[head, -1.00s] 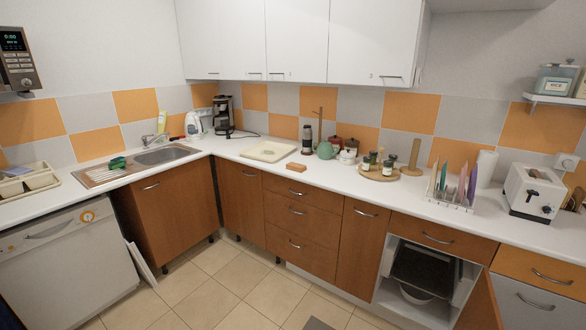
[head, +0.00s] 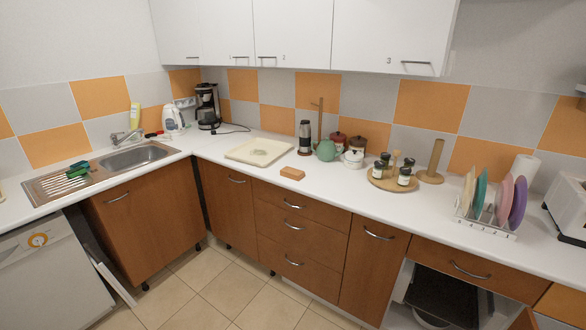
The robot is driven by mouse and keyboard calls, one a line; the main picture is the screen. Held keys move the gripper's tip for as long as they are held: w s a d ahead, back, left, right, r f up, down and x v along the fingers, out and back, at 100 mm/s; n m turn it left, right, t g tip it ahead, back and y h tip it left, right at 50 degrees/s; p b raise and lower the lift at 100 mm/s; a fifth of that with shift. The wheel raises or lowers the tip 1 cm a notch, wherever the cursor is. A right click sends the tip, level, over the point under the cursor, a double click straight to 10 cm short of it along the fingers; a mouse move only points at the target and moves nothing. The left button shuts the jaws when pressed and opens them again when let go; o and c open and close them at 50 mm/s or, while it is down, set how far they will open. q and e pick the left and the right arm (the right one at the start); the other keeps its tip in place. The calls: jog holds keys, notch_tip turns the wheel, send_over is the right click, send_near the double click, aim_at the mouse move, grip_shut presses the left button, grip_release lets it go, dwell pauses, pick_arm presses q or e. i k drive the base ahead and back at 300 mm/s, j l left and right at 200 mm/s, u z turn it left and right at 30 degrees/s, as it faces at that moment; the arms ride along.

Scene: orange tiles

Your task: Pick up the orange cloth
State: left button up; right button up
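A small orange-brown block-like thing (head: 292,174) lies flat on the white counter near its front edge, right of the cream board. It is the only loose orange item I see that may be the folded orange cloth; I cannot tell its material. Neither of my grippers is in view.
The cream board (head: 259,151) lies behind and left of it. A teal teapot (head: 326,150) and a round wooden tray (head: 381,183) with jars stand to the right. A dish rack (head: 486,222) is further right. A lower cabinet (head: 447,297) stands open at bottom right.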

aim_at(295, 174)
jog(key=i+z, duration=0.15)
jog(key=i, duration=0.4)
jog(key=i+j+z, duration=0.15)
jog(key=i, duration=0.35)
jog(key=i+j+z, duration=0.2)
jog(key=i, duration=0.3)
